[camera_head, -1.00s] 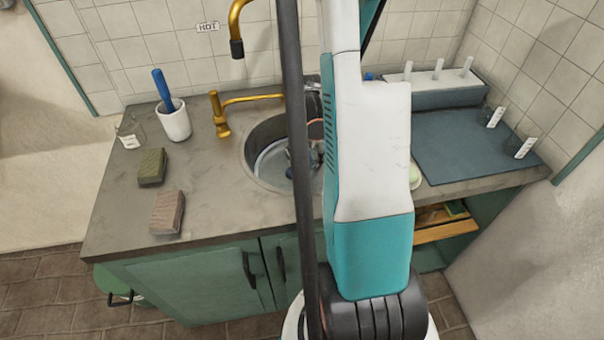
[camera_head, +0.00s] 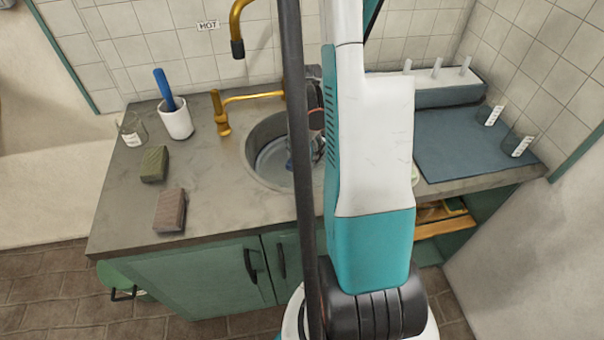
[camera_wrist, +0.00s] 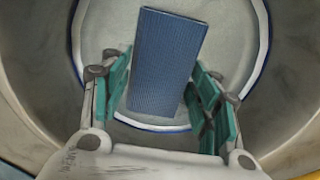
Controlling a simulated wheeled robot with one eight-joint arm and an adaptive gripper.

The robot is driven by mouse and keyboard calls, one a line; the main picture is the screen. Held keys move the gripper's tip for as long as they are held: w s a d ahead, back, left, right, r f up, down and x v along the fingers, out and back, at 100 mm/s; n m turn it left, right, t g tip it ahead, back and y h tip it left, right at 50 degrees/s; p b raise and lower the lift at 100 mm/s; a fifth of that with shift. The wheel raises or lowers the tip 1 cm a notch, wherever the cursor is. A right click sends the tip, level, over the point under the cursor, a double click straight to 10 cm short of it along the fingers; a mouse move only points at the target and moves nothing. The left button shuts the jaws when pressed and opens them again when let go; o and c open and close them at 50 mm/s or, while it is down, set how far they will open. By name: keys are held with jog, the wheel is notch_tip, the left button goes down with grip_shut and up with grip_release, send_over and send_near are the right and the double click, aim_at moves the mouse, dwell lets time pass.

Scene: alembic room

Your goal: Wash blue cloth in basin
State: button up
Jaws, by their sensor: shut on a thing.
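The blue cloth (camera_wrist: 168,62) is a flat, woven-looking rectangle, slightly tilted, between the fingers of my gripper (camera_wrist: 163,98) in the wrist view. My gripper is shut on it. Both sit over a pale round basin (camera_wrist: 228,50) with a blue rim line, which fills the middle of the wrist view. In the head view the basin (camera_head: 273,160) shows as a pale round inside the sunken sink. My arm hides the right part of the sink there, along with most of my gripper and the cloth. I cannot tell whether the cloth touches the basin floor.
A brass tap (camera_head: 248,98) stands behind the sink, under a hanging brass spout (camera_head: 237,45). A white cup (camera_head: 176,120) with a blue handle, a glass jar (camera_head: 131,129), a green block (camera_head: 154,164) and a brown block (camera_head: 170,210) stand left. A dark mat (camera_head: 460,145) lies right.

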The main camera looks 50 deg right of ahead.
dwell(0.4)
notch_tip(320, 180, up, 12)
jog(key=p, duration=0.8)
dwell(0.7)
